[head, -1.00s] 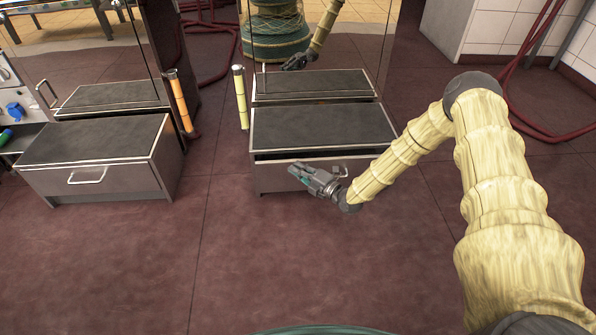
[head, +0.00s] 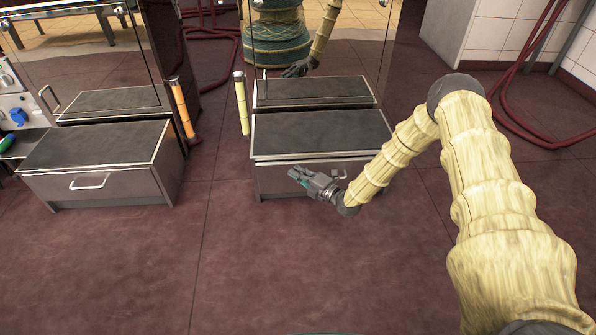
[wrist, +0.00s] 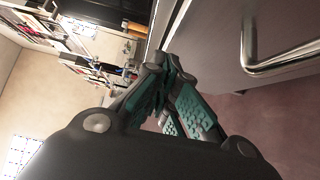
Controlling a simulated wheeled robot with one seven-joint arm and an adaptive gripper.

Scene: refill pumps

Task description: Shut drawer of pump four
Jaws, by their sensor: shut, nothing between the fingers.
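The right-hand pump's drawer (head: 277,183) is a low grey metal front under a dark-topped step (head: 320,133). A thin dark line runs between the step's edge and the drawer front, and the front looks nearly flush. No number is readable on the pump. My gripper (head: 293,173) is shut and empty, in front of the left half of the drawer front; I cannot tell whether it touches. In the wrist view, my closed teal-padded fingers (wrist: 178,100) are beside the drawer front (wrist: 215,30), with its metal bar handle (wrist: 262,62) at the upper right. My forearm hides part of the drawer's right side.
A similar unit on the left has a dark top and a drawer (head: 95,186) with a bar handle. An orange post (head: 181,107) and a yellow post (head: 241,105) stand between the units. Red hoses (head: 530,125) lie at the right. The floor in front is clear.

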